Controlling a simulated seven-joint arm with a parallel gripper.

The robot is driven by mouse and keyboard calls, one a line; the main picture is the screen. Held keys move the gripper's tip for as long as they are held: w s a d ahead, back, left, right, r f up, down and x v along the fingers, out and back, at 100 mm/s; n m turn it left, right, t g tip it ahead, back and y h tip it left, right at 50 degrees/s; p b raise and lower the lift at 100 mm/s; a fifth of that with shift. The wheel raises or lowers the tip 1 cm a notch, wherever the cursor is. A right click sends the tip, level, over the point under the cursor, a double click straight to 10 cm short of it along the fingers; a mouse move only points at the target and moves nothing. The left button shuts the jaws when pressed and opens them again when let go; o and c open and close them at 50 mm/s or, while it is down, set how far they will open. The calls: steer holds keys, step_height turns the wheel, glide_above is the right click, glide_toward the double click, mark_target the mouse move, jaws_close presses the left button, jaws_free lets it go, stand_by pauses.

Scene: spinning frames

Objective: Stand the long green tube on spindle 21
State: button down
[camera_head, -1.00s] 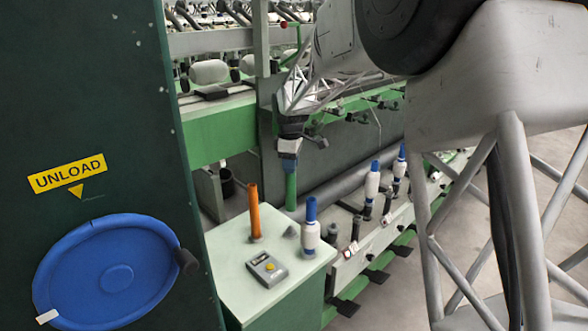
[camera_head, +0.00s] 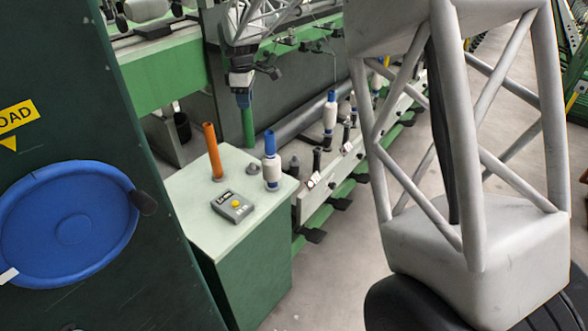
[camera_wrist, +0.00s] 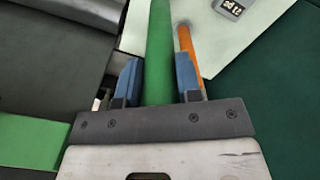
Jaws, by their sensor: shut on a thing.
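My gripper (camera_head: 243,97) is shut on the long green tube (camera_head: 249,128), which hangs upright below the blue fingers near the back edge of the cabinet top. The wrist view shows the green tube (camera_wrist: 160,50) between both blue fingertips (camera_wrist: 157,80), its far end cut off by the picture edge. Bare dark spindles (camera_head: 316,160) stand in a row along the machine rail, right of the tube and apart from it. I cannot read spindle numbers, so I cannot tell which is 21.
The pale cabinet top (camera_head: 195,188) carries an orange tube (camera_head: 213,152), a blue-topped bobbin (camera_head: 271,163), a short grey peg (camera_head: 252,169) and a grey device (camera_head: 232,206). Another bobbin (camera_head: 330,113) stands on the rail. A dark green panel with a blue disc (camera_head: 68,222) is at left.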

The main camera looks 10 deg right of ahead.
steer(key=w+d+f, duration=0.6)
steer(key=d, duration=0.2)
steer(key=w+d+f, duration=0.5)
steer(key=w+d, duration=0.2)
steer(key=d, duration=0.2)
steer(key=shift+w+f, duration=0.25)
steer(key=shift+f, duration=0.45)
step_height(320, 180, down, 6)
stand_by(1.0)
steer(key=shift+f, duration=0.4)
stand_by(1.0)
steer(key=c, duration=0.7)
jaws_free()
steer(key=shift+r, duration=0.1)
